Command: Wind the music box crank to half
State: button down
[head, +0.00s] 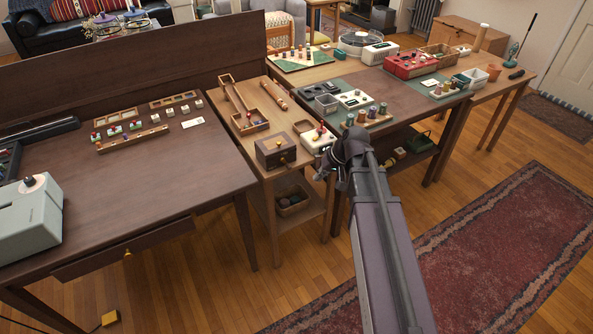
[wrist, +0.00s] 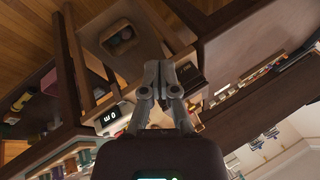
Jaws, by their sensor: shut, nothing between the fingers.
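A small dark wooden box with brass-coloured knobs (head: 270,154), which looks like the music box, sits at the front edge of the narrow wooden table. A brass knob (head: 283,161) shows on its front side; I cannot tell how far the crank is turned. My gripper (head: 322,174) is in front of the table edge, just right of the box and apart from it. In the wrist view my gripper (wrist: 158,68) has its fingers together with nothing between them. A dark block beside the fingertips (wrist: 190,74) appears to be the same box, partly hidden by a finger.
A lower shelf holds a basket (head: 292,203). The dark desk (head: 150,215) stands left, a green-matted table (head: 410,95) right. Open floor lies in front.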

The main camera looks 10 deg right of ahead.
jog(key=w+d+t+y+b, duration=0.4)
jog(key=w+b, duration=0.2)
jog(key=w, duration=0.7)
jog(key=shift+d+f+y, duration=0.4)
jog(key=shift+f+b, duration=0.1)
jog(key=shift+b, duration=0.2)
jog(key=b, duration=0.6)
send_near(289, 163)
jog(key=w+a, duration=0.1)
jog(key=w+a+f, duration=0.1)
jog(key=w+a, duration=0.1)
jog(key=shift+w+f, duration=0.35)
jog(key=shift+s+a+f+b, duration=0.2)
jog(key=shift+a+f+b, duration=0.2)
jog(key=shift+a+b, duration=0.05)
jog(key=shift+s+a+f+b, duration=0.2)
jog(key=shift+a+f+b, duration=0.2)
jog(key=shift+a, duration=0.1)
jog(key=shift+a, duration=0.25)
